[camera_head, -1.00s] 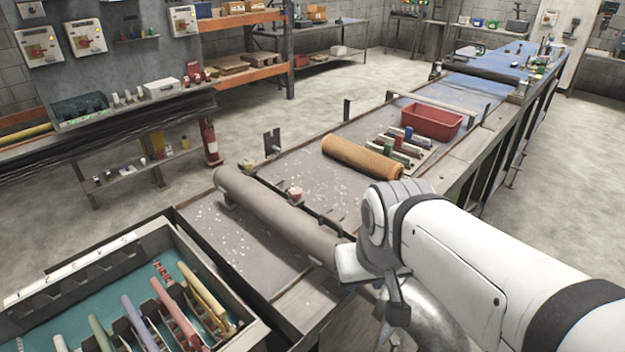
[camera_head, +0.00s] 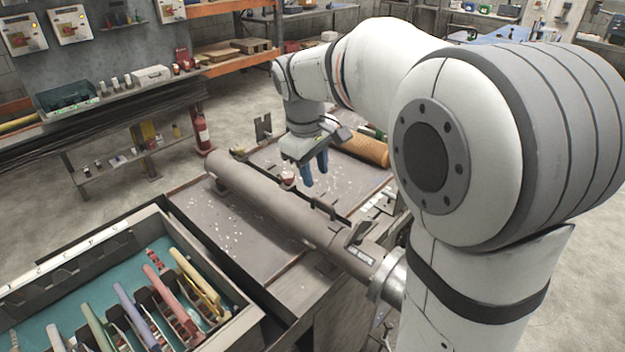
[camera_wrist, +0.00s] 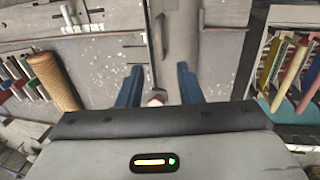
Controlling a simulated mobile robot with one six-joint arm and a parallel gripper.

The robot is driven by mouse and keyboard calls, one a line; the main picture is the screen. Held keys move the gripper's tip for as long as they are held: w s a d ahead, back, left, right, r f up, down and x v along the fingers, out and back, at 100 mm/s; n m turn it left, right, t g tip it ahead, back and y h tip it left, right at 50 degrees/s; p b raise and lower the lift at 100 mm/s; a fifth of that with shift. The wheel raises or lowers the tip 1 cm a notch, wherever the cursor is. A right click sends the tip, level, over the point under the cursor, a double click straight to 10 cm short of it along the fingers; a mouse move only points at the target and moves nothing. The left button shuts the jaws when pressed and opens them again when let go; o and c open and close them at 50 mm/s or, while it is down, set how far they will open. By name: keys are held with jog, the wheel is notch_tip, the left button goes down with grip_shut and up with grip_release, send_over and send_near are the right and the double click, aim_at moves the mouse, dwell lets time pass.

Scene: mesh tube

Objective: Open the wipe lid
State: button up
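A small round tub with a reddish top (camera_head: 288,178), which may be the wipe container, stands on the bench beside a long grey tube. It also shows in the wrist view (camera_wrist: 156,98), low between my fingers and partly hidden by my gripper body; its lid state is too small to tell. My gripper (camera_head: 315,178) hangs above the bench, fingers down, just right of the tub in the head view. In the wrist view my gripper (camera_wrist: 160,68) has its two blue fingers well apart with nothing clasped between them.
The long grey tube (camera_head: 262,202) lies across the bench. An orange mesh roll (camera_head: 367,151) lies behind my gripper, also seen in the wrist view (camera_wrist: 52,80). A teal-lined tray (camera_head: 50,310) with several coloured handles stands at the front left. White specks dot the bench.

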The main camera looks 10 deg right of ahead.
aim_at(320, 199)
jog(key=f, duration=0.5)
jog(key=w+d+f, duration=0.1)
jog(key=f, duration=0.1)
jog(key=shift+d+f+p, duration=0.1)
jog(key=shift+f+p, duration=0.15)
jog(key=shift+p, duration=0.1)
jog(key=shift+c, duration=0.2)
grip_shut()
